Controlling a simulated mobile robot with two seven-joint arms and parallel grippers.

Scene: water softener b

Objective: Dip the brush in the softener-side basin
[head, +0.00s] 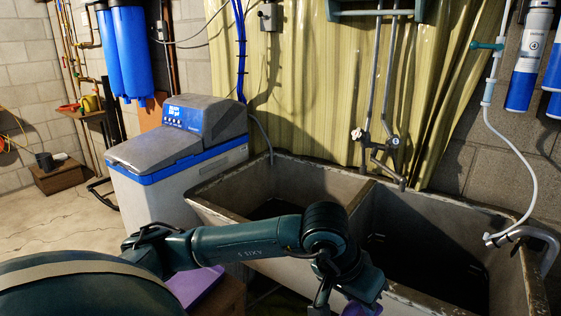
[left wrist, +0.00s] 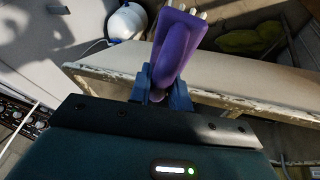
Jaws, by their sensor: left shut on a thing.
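My left gripper (left wrist: 162,92) is shut on the purple brush (left wrist: 176,48), whose pale bristle tufts show at its far end. In the head view my left gripper (head: 343,300) is at the bottom edge, in front of the sink's front wall, with a little purple of the brush (head: 362,308) beside it. The double sink has a softener-side basin (head: 318,177) on the left, partly hidden by my arm; its inside is dark. The water softener (head: 180,150) stands left of it. My right gripper is not in view.
A divider (head: 360,192) separates the softener-side basin from the right basin (head: 440,225). Faucet pipes (head: 385,150) rise behind the divider. A purple item (head: 195,286) lies below my arm. The sink rim (left wrist: 105,72) crosses the left wrist view.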

